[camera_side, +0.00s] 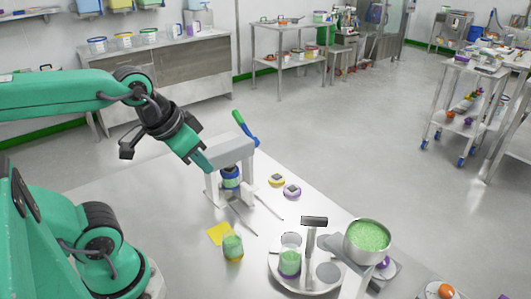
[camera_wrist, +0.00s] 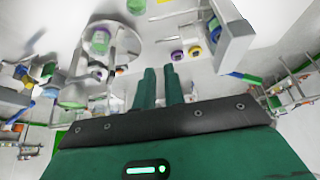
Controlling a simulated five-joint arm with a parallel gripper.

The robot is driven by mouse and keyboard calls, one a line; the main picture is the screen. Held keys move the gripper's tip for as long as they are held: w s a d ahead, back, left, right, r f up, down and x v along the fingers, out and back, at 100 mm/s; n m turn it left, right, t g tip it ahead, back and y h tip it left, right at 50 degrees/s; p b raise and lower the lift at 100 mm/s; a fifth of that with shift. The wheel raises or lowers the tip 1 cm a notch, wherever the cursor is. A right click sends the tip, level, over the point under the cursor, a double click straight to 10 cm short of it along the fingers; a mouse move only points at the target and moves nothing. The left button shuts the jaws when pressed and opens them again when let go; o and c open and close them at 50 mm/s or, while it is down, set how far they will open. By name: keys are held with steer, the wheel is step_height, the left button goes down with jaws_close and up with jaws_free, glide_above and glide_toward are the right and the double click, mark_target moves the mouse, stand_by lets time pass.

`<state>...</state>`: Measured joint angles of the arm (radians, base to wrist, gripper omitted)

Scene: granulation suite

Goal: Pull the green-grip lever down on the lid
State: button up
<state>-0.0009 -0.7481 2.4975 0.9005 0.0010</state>
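In the side view a lever with a green grip (camera_side: 237,116) and a blue lower part (camera_side: 249,134) stands raised, tilted up to the left, behind a pale press frame (camera_side: 231,152). A jar with a blue lid (camera_side: 230,170) sits inside the frame. My gripper (camera_side: 206,165) is just left of the frame's top bar, fingers pointing down and right, apart from the lever. In the wrist view my gripper (camera_wrist: 159,70) has its two green fingers slightly apart with nothing between them. The press frame (camera_wrist: 236,40) shows to their right.
A steel pot of green granules (camera_side: 368,239) stands at the right. The table's left part is clear.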

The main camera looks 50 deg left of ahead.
steer(key=shift+w+a+r, duration=0.15)
steer(key=shift+w+r, duration=0.15)
jaws_close()
steer(key=w+a+r+g, duration=0.1)
steer(key=w+a+r, duration=0.3)
steer(key=w+a, duration=0.5)
steer(key=w+a+r+g+y, duration=0.1)
steer(key=w+a+r, duration=0.3)
steer(key=w+a, duration=0.6)
steer(key=shift+w+a+y, duration=0.2)
steer(key=shift+w+y, duration=0.1)
steer(key=shift+w, duration=0.55)
steer(key=shift+f, duration=0.1)
glide_above(240, 116)
steer(key=s+d, duration=0.1)
steer(key=d, duration=0.1)
step_height(240, 116, down, 11)
steer(key=shift+a+f, duration=0.6)
steer(key=shift+f, duration=0.1)
steer(key=shift+a, duration=0.1)
